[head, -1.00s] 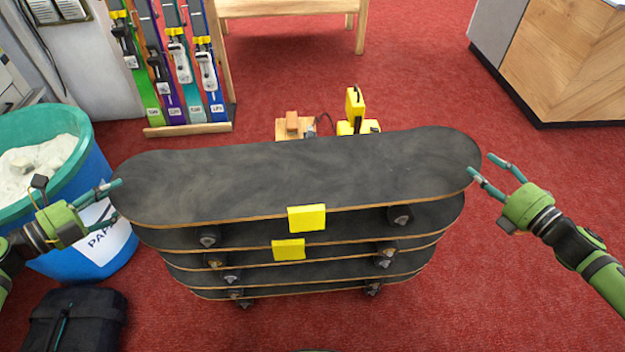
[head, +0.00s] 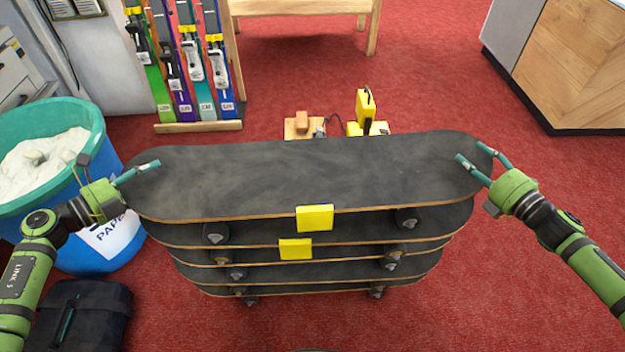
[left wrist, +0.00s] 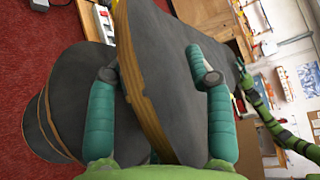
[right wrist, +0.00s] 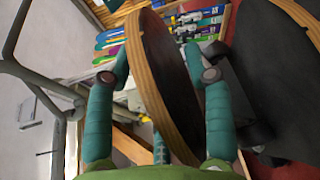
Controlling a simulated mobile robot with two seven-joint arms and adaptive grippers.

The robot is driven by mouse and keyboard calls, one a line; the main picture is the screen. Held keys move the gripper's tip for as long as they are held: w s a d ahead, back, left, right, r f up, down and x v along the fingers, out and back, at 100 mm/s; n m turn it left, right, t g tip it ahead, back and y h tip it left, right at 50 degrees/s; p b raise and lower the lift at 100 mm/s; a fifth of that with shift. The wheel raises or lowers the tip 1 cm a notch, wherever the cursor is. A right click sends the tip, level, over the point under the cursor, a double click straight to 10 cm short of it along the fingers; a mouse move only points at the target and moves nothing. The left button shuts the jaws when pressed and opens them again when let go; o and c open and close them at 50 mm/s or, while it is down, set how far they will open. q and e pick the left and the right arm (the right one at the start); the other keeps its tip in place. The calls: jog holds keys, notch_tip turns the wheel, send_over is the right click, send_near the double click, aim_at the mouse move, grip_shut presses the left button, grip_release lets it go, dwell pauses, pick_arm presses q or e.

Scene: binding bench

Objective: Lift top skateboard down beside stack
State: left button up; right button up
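The top skateboard (head: 300,178) lies deck up on a stack of several dark skateboards (head: 330,275), with a yellow tag (head: 314,218) on its near edge. My left gripper (head: 150,170) is at its left end. In the left wrist view, the spread fingers (left wrist: 155,72) straddle the board's end, one over the deck, one on the underside. My right gripper (head: 470,153) is at the right end. In the right wrist view, its spread fingers (right wrist: 158,75) stand on either side of the board's end. Both are open; the lower fingers are partly hidden in the head view.
A blue paper bin (head: 90,240) with a green rim stands close by my left arm. A black case (head: 85,315) lies in front of it. A yellow device (head: 366,112) sits behind the stack. Skis (head: 195,60) lean at the back. Red carpet (head: 520,300) is clear in front and right.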

pick_arm(q)
jog(key=shift+d, duration=0.15)
grip_shut()
pick_arm(e)
grip_shut()
pick_arm(q)
jog(key=shift+r, duration=0.2)
pick_arm(e)
jog(key=shift+r, duration=0.25)
pick_arm(q)
jog(key=shift+w, duration=0.1)
pick_arm(e)
jog(key=shift+w, duration=0.1)
